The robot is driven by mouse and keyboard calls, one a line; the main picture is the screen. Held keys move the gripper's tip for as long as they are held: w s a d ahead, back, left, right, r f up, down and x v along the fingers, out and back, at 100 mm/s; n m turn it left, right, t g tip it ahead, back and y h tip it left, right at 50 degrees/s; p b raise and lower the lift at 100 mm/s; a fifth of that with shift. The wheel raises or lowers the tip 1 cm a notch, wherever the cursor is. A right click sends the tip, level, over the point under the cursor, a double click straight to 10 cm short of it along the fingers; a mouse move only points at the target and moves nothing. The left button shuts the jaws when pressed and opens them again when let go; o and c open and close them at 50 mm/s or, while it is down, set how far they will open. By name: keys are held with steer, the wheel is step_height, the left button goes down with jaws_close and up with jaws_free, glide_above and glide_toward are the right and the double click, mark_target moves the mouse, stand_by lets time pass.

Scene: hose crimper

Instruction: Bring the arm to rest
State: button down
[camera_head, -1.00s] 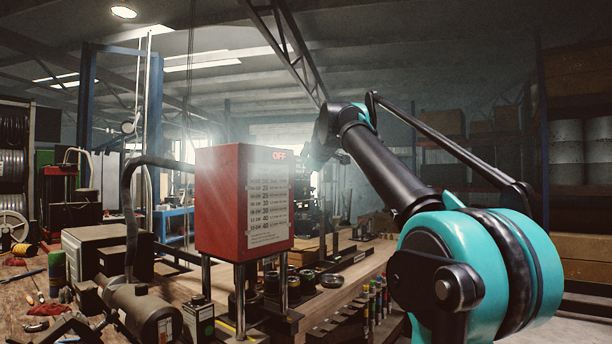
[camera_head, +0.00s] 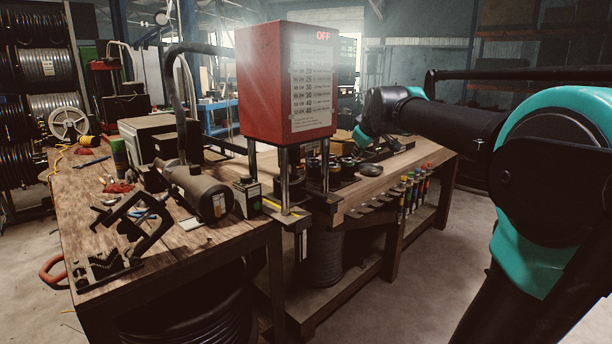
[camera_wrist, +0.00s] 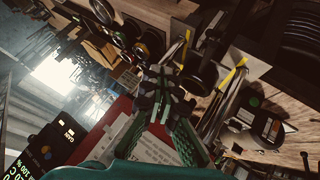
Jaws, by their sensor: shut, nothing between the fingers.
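My arm reaches in from the right of the head view, with its dark forearm roughly level and a teal joint behind the right side of the red crimper (camera_head: 285,85). My gripper itself is hidden or too unclear to make out in the head view. In the wrist view my gripper (camera_wrist: 163,88) shows at the middle, its fingers together and empty. Part of the red crimper also shows behind the fingers in the wrist view (camera_wrist: 117,112). The crimper's display reads OFF. I cannot tell how far the fingers are from it.
The wooden bench (camera_head: 185,240) carries a dark cylinder motor (camera_head: 197,188) and a black clamp-like tool (camera_head: 125,235). Round dies (camera_head: 345,168) stand behind the crimper posts. Several coloured markers (camera_head: 412,188) hang at the bench edge. Open floor lies between bench and arm.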

steer(key=s+d+f+m+g, duration=0.1)
steer(key=s+f+m, duration=0.3)
steer(key=s+f, duration=1.1)
steer(key=s+d+f+m+g, duration=0.2)
steer(key=s+f+m+g, duration=0.2)
steer(key=s+f, duration=1.2)
step_height(320, 180, down, 6)
steer(key=shift+f+g+h, duration=0.25)
steer(key=shift+g+h, duration=0.05)
steer(key=shift+h, duration=0.1)
steer(key=shift+s+a, duration=0.1)
steer(key=shift+a, duration=0.05)
